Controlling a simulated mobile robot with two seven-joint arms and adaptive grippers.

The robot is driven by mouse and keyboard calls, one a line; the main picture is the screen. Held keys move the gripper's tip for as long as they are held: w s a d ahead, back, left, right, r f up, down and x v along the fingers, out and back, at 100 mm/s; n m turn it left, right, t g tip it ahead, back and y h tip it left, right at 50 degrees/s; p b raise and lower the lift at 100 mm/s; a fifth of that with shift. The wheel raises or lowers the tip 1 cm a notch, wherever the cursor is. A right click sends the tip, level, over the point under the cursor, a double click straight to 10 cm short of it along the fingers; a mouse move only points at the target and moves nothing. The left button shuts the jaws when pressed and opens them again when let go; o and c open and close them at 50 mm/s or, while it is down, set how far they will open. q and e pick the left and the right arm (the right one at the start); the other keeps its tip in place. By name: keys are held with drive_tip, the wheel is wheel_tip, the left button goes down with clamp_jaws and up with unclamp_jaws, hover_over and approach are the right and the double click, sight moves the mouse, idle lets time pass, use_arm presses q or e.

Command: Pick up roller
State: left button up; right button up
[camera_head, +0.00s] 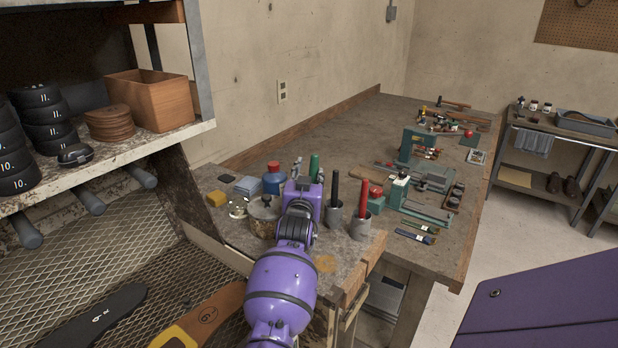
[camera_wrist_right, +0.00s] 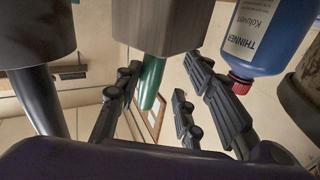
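A green handle (camera_head: 314,167) stands upright just behind my right gripper (camera_head: 298,180) in the head view. It is probably the roller's handle, but no roller head shows. In the right wrist view, which is upside down, the green handle (camera_wrist_right: 151,80) sticks out of a grey-brown block-shaped holder (camera_wrist_right: 157,25). My right gripper's dark fingers (camera_wrist_right: 163,92) are spread wide, with the handle showing between them in the picture and clear space on both sides. I see no contact, and the depth between them is unclear. My left gripper is not in view.
Close by stand a blue thinner bottle (camera_wrist_right: 270,35) with a red cap, a lidded tin (camera_head: 262,217), and grey cups with a black-handled tool (camera_head: 335,188) and a red-handled tool (camera_head: 364,196). The shelf (camera_head: 110,157) borders the left. Green tools crowd the bench (camera_head: 345,140) farther right.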

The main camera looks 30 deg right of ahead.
drive_tip(key=shift+d+f, duration=0.1)
clamp_jaws()
